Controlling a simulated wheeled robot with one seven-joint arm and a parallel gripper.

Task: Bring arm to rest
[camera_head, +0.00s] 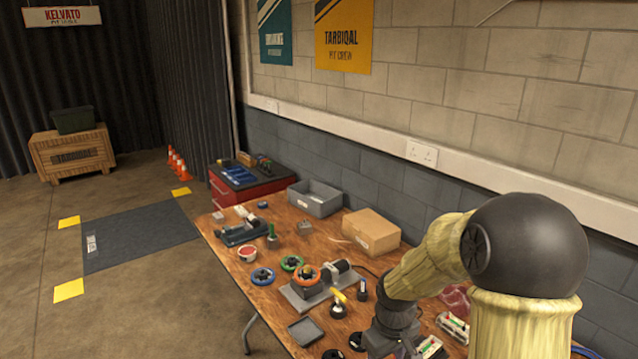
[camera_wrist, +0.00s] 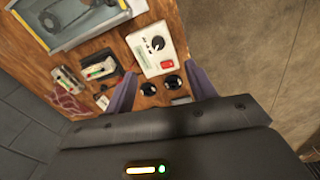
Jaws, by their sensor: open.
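My arm reaches over the right part of the wooden workbench (camera_head: 235,262) in the head view, with its wrist low near the bottom edge. My gripper's fingertips cannot be made out there. In the wrist view my gripper (camera_wrist: 158,72) shows two purple fingers spread apart, with nothing held between them. They point down at the bench. Two dark round pieces (camera_wrist: 172,82) lie on the bench in the gap between the fingers, and a white box with a black knob and a red button (camera_wrist: 153,44) lies just beyond.
Small devices with green lights (camera_wrist: 70,80) lie left of the fingers. A charger-like fixture with an orange ring (camera_head: 306,276), a cardboard box (camera_head: 371,231) and a grey bin (camera_head: 315,198) stand on the bench. A block wall (camera_head: 480,95) runs behind. Open floor (camera_head: 150,310) lies left.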

